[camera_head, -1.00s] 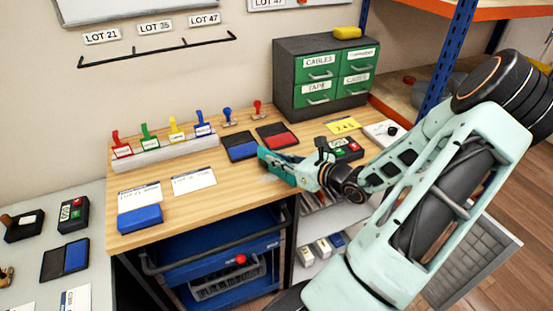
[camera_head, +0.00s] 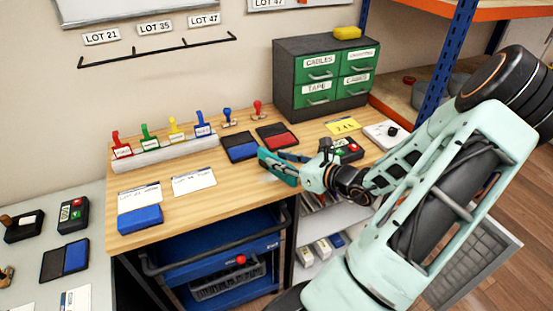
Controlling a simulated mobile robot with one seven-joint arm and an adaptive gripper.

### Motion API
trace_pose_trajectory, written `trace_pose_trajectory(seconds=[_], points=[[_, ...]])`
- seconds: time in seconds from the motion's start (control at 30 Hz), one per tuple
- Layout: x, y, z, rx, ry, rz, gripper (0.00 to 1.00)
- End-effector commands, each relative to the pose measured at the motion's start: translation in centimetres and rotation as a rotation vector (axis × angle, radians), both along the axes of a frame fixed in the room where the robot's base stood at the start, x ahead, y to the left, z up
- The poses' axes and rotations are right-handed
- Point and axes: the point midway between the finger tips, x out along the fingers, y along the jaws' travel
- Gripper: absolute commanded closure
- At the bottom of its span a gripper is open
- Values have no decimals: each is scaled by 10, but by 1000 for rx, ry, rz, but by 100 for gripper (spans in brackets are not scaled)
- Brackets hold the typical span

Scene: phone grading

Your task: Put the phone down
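A flat, dark teal slab (camera_head: 276,167), which looks like the phone, is tilted at the tip of my gripper (camera_head: 292,168) in the head view. My gripper is low over the front right part of the wooden worktop (camera_head: 205,208), in front of the ink pads. A dark finger shows behind the slab. The fingers' hold on the slab is too small to make out, and I cannot tell whether the slab touches the wood.
A blue ink pad (camera_head: 240,148) and a red ink pad (camera_head: 277,135) lie just behind my gripper. A green drawer cabinet (camera_head: 290,75) stands at the back. A stamp rack (camera_head: 165,152) and paper cards (camera_head: 193,180) are to the left. Bare wood lies left of my gripper.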

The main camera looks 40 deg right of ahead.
Motion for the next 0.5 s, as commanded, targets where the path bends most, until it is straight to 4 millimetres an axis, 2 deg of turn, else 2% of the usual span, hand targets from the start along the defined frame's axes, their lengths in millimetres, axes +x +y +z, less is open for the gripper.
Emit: trace_pose_trajectory(seconds=[0.3,0.5], points=[[-66,-11,20,-3,3,-2,74],[-92,-15,28,-2,1,-2,74]])
